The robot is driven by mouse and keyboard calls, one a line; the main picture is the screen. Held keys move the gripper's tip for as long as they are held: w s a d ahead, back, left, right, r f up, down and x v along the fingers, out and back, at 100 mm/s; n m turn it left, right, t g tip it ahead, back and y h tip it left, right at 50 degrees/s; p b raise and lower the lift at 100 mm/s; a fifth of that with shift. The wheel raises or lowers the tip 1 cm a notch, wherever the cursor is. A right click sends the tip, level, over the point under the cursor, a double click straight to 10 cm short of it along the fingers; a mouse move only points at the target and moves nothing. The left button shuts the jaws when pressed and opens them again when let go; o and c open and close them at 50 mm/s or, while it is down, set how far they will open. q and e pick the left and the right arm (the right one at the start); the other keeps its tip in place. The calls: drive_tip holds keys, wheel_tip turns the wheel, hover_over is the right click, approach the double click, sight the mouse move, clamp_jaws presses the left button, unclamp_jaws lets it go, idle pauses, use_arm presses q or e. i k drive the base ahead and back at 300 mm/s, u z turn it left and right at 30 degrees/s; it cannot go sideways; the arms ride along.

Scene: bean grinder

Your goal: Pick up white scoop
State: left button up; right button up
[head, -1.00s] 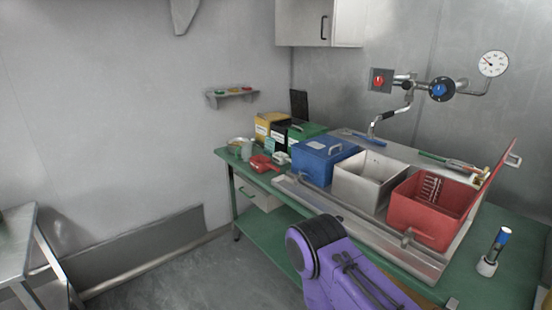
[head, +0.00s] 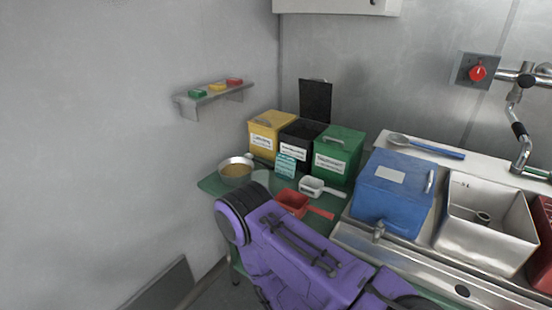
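The white scoop (head: 312,187) lies on the green table in front of the green bin, with its handle pointing right. A red scoop (head: 292,203) lies just in front of it, nearer to me. One of my purple arms (head: 290,250) crosses the bottom middle of the head view, its rounded joint just in front of the table's left end. Neither gripper shows in the head view. The white scoop is in plain sight and nothing holds it.
Yellow (head: 270,136), black (head: 301,143) and green (head: 340,158) bins stand behind the scoops. A metal bowl (head: 236,172) with brown contents is to the left. A blue box (head: 392,192) and steel sink (head: 490,222) stand to the right. A shelf (head: 214,97) hangs on the left wall.

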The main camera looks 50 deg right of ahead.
sight(309, 186)
drive_tip(key=i, duration=0.95)
drive_tip(key=z, duration=2.6)
